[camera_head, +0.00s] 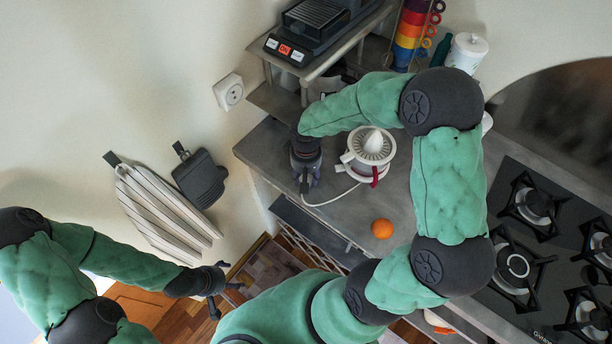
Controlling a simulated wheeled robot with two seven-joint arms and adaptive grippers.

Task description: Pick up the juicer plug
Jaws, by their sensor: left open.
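The white juicer (369,150) with a red spout stands on the grey counter. Its white cord (330,200) curves left across the counter to the fingertips of my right gripper (309,185). The plug itself cannot be made out; the cord's end is at or under that gripper. My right gripper points down at the counter's left part, left of the juicer, and I cannot tell whether its fingers are shut on anything. My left gripper (228,290) is open and empty, low at the left, away from the counter and over the floor area.
A wall socket (229,92) is at the upper left. A coffee machine (315,25) stands on a raised shelf (330,62). An orange (382,229) lies near the counter's front edge. Stacked coloured cups (410,35), a white canister (467,52) and a gas hob (540,250) are to the right.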

